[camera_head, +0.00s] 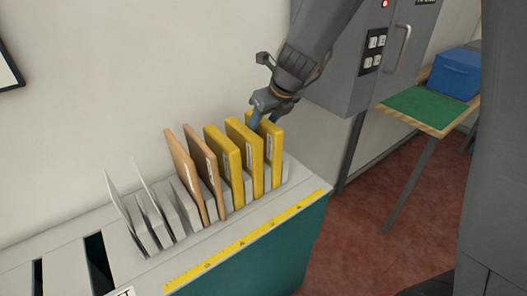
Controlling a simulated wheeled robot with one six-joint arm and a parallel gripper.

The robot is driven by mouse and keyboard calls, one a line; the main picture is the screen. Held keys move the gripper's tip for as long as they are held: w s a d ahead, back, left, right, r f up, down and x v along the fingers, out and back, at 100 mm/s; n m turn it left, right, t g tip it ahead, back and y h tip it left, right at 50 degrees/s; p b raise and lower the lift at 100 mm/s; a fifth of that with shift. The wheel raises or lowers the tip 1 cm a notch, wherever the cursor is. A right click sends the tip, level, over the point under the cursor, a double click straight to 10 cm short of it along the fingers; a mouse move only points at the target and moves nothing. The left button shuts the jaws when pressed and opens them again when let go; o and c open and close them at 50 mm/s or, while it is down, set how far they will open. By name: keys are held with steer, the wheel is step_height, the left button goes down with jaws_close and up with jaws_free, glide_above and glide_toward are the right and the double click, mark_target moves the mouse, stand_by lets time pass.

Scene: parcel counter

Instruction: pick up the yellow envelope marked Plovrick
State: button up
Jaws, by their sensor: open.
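Several yellow envelopes stand upright in a slotted rack at the right end of the counter. One yellow envelope (271,150) is at the far right, another yellow envelope (245,150) is beside it, and a third yellow envelope (222,152) is left of that. Pale labels show on their edges, but the writing is too small to read, so I cannot tell which is marked Plovrick. My gripper (256,122) is open at the top of the two right-hand yellow envelopes. Its fingertips are partly hidden, and I cannot tell whether they touch an envelope.
Two brown envelopes (186,165) and thin white envelopes (120,205) stand further left in the grey rack (160,230). A yellow ruler strip (245,240) runs along the counter's front edge. A grey cabinet (345,60) hangs close to the right of my arm.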

jaws_close()
steer(key=shift+r, duration=0.1)
stand_by(0.3)
